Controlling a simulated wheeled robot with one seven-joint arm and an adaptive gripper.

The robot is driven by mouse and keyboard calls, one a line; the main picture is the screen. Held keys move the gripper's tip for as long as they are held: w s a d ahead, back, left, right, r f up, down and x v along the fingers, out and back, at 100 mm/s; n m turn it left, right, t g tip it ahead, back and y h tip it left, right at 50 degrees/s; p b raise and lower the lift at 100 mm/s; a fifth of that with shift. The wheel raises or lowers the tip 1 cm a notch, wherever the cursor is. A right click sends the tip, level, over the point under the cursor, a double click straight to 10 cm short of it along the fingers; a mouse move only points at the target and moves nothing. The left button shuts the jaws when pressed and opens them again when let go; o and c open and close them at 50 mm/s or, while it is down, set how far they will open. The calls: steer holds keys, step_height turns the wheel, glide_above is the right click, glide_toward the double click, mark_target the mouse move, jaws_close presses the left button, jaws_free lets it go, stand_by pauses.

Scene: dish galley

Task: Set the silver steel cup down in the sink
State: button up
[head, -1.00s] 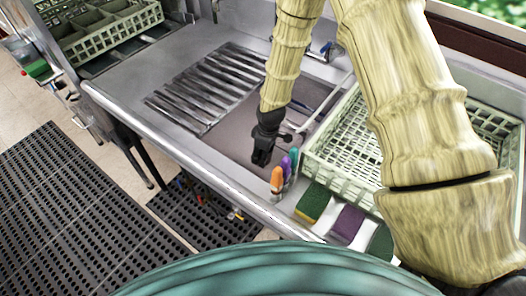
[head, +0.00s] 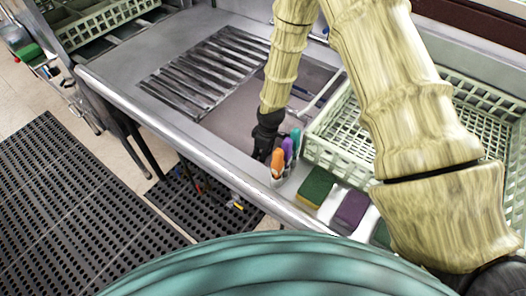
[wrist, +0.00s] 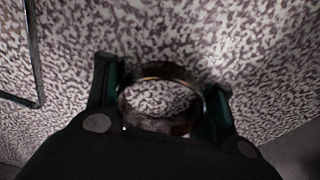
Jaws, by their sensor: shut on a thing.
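The silver steel cup (wrist: 160,123) is between the two fingers of my gripper (wrist: 160,108) in the wrist view, seen from above with its round rim showing. The fingers are shut on it, one on each side. In the head view my gripper (head: 262,150) points down into the sink (head: 228,126), close to its front wall. The cup is hidden there, behind the counter edge and the brush holder. A speckled surface lies beneath the cup in the wrist view; I cannot tell whether the cup touches it.
A holder with orange, purple and teal handles (head: 278,163) stands on the front ledge, right beside my gripper. Sponges (head: 316,187) lie to its right. A pale green rack (head: 345,158) stands right of the sink. Dark slats (head: 205,75) lie to the left.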

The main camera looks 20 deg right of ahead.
steer(key=shift+f, duration=0.1)
steer(key=o, duration=1.1)
steer(key=shift+c, duration=0.2)
step_height(320, 180, up, 12)
steer(key=d, duration=0.1)
steer(key=shift+s, duration=0.45)
steer(key=shift+d, duration=0.1)
